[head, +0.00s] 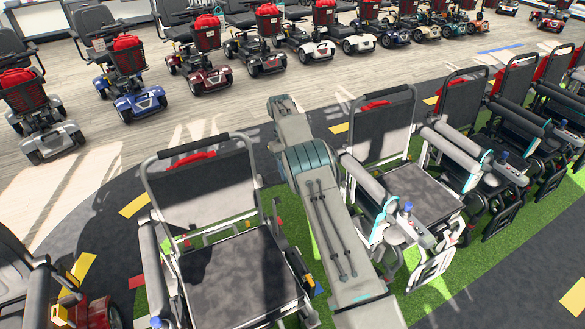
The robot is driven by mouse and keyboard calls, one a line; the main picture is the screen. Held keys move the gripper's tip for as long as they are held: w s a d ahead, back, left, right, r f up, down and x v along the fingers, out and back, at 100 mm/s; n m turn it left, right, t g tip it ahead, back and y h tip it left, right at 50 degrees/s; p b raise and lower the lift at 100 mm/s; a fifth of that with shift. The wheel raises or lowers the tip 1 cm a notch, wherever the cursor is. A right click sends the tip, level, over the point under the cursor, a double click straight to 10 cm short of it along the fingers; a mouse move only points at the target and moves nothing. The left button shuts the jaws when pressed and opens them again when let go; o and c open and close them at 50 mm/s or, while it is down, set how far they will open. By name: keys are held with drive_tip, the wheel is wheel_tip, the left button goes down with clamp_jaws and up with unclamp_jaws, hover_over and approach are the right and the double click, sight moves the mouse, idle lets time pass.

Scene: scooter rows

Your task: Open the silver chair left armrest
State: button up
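A silver-framed chair (240,275) with a dark seat and tall dark backrest (205,190) stands at the lower left of centre. A padded armrest (152,265) runs forward on its picture-left side. Its picture-right side shows no clear armrest pad. A second silver-framed chair (422,190) stands right of centre, with a grey armrest pad (362,178) on its picture-left side and another (455,152) on its picture-right side. I cannot tell which chair the task names. My arm (325,215) passes between these two chairs. My gripper is not visible.
More dark chairs (500,95) stand close together at the right. Part of a red scooter (90,310) shows at the lower left. Rows of scooters (125,80) line the back. Wooden floor (215,110) lies open behind the chairs; green turf (500,265) lies at the lower right.

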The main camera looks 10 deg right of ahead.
drive_tip(key=shift+w+r, duration=0.25)
idle(0.3)
